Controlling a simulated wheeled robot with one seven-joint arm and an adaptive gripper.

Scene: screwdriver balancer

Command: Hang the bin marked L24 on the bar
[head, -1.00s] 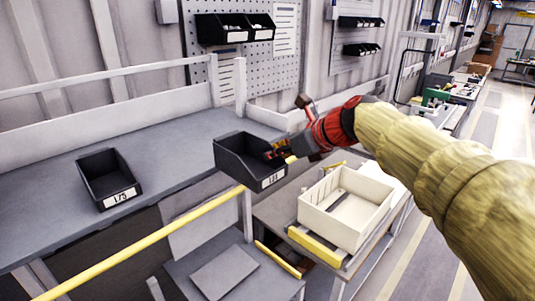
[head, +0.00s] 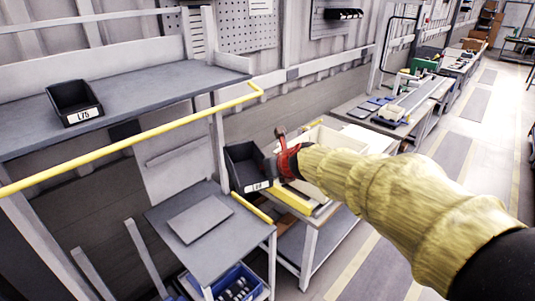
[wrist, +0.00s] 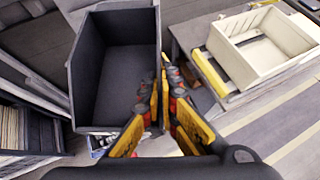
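A black open bin (head: 246,168) hangs in the air in my gripper (head: 274,166), with its label facing the head camera; the label is too small to read surely. In the wrist view the bin (wrist: 115,85) is empty, and my gripper (wrist: 161,85) is shut on its right-hand wall. The yellow bar (head: 130,141) runs along the front of the grey shelf, ending in a bend at the right.
Another black bin (head: 75,101), marked L75, stands on the shelf (head: 150,88). A lower grey table (head: 163,217) and a blue crate (head: 258,288) are below. A cream box (head: 322,141) sits on a workbench behind my arm. The aisle at right is clear.

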